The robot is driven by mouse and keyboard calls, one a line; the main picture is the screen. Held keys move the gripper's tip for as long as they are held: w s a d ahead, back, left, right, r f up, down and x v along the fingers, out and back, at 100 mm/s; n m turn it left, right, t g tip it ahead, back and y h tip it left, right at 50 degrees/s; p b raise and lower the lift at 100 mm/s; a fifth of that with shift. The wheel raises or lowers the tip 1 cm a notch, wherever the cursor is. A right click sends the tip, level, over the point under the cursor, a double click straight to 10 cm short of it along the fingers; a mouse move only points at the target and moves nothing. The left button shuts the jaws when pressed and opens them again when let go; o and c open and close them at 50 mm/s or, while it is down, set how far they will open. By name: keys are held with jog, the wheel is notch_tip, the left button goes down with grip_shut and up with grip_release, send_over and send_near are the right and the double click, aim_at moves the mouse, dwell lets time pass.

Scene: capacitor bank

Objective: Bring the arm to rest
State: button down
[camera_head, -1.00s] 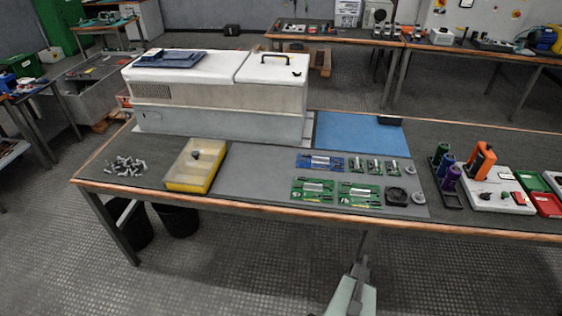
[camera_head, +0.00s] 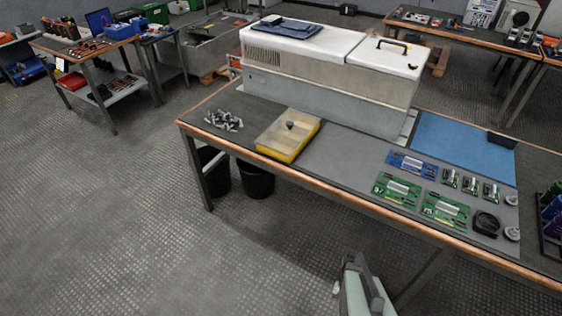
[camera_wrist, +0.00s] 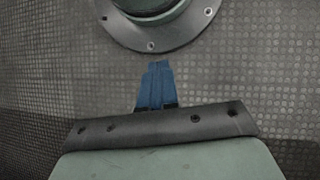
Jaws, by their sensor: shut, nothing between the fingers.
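My gripper (camera_wrist: 156,66) shows in the wrist view as blue fingers held together, with nothing between them. It points down over the dotted floor, close to a round flanged part of my own body at the top of that view. In the head view, part of my arm shows at the bottom, in front of the workbench and below its front edge. The fingers cannot be made out in the head view. The arm is clear of everything on the bench.
The workbench (camera_head: 340,185) holds a yellow tray (camera_head: 287,136), a white and grey machine (camera_head: 330,75), several circuit boards (camera_head: 445,209), a blue mat (camera_head: 462,145) and loose metal parts (camera_head: 224,121). Black bins (camera_head: 256,180) stand under it. The floor (camera_head: 110,220) at the left is clear.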

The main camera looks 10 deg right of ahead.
jog(key=s+a+r+n+h, duration=0.1)
jog(key=s+a+r+n, duration=0.1)
jog(key=a, duration=0.5)
jog(key=s+a+r+n+h, duration=0.2)
jog(key=a+r+n, duration=0.2)
jog(key=a, duration=0.4)
jog(key=shift+r+n+g, duration=0.15)
jog(key=shift+n+g, duration=0.15)
jog(key=shift+n, duration=0.4)
